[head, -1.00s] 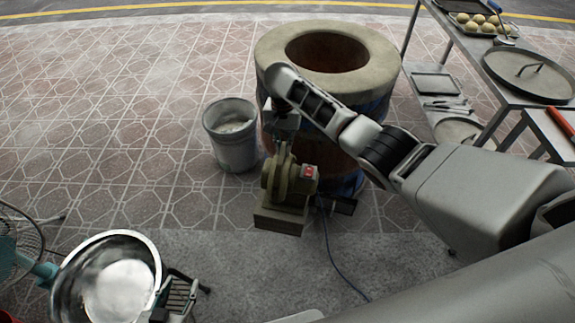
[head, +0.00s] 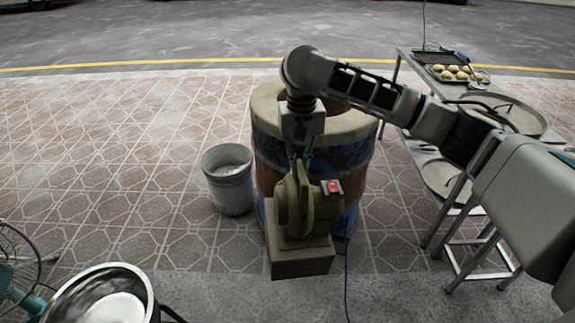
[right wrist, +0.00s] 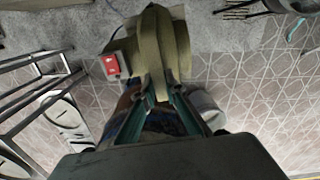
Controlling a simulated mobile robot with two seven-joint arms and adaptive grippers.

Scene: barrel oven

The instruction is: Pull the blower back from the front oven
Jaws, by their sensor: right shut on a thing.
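The blower (head: 295,210) is olive-green with a round housing, a square base and a red switch (head: 334,187). It is in front of the front oven (head: 350,165), a barrel with a tan rim and blue bands, and covers part of its lower side. Whether blower and oven touch is hidden. My right gripper (head: 301,153) points down from above and is shut on the top of the blower. The right wrist view shows its fingers (right wrist: 160,88) closed against the blower housing (right wrist: 158,45). My left gripper is not in view.
A grey bucket (head: 229,185) stands left of the oven. A metal bowl (head: 100,295) and a fan (head: 18,258) are at the lower left. A table with trays and dough balls (head: 452,72) is at the right. A cord (head: 346,285) runs forward from the blower. Open tiles lie left.

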